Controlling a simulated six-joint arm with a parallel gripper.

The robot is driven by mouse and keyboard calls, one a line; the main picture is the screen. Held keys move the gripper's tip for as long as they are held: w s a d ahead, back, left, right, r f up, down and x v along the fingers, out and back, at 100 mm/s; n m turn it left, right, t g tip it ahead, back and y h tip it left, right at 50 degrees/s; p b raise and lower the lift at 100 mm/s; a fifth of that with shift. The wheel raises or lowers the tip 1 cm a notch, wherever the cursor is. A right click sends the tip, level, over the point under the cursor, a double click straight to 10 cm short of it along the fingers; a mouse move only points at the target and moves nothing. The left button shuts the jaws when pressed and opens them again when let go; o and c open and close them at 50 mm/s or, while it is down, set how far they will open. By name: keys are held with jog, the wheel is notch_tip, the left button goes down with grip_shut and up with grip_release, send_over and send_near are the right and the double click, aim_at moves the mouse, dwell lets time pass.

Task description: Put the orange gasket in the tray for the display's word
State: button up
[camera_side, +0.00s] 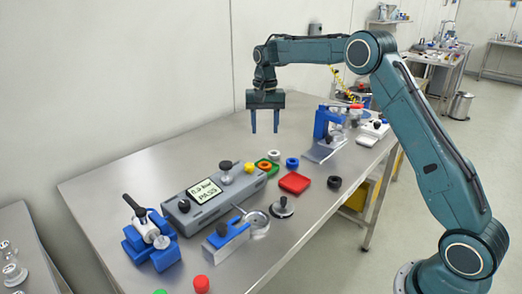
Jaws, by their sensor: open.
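The orange gasket (265,167) is a ring with a dark centre. It overlaps the small green tray (277,170) and appears to lie in it, though its contact is too small to tell surely. The red tray (294,183) is empty, to the right and nearer the camera. The display (202,192) on the grey tester reads PASS under a pressure line in bar. My gripper (264,131) is open and empty, pointing down, well above the table and apart from the gasket.
White (274,155), blue (292,163) and black (334,182) rings lie near the trays. The grey tester (233,186) stands left of them. Blue clamps (150,240) and a blue press (327,125) stand on the steel table (130,180). Its back left is clear.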

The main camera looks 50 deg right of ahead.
jog(key=s+a+r+n+t, duration=0.1)
jog(key=s+a+r+n, duration=0.1)
jog(key=s+a+r, duration=0.5)
jog(key=s+a+r+n+t, duration=0.1)
jog(key=s+r+n+t, duration=0.1)
jog(key=s+r, duration=0.6)
jog(key=s+a+f+n+t, duration=0.1)
jog(key=s+a+f+n, duration=0.1)
jog(key=s, duration=0.9)
jog(key=s+a+f+n+t, duration=0.1)
jog(key=s+f, duration=0.4)
jog(key=s, duration=0.7)
jog(key=shift+a+n+t, duration=0.3)
jog(key=shift+a+n, duration=0.2)
jog(key=shift+n, duration=0.5)
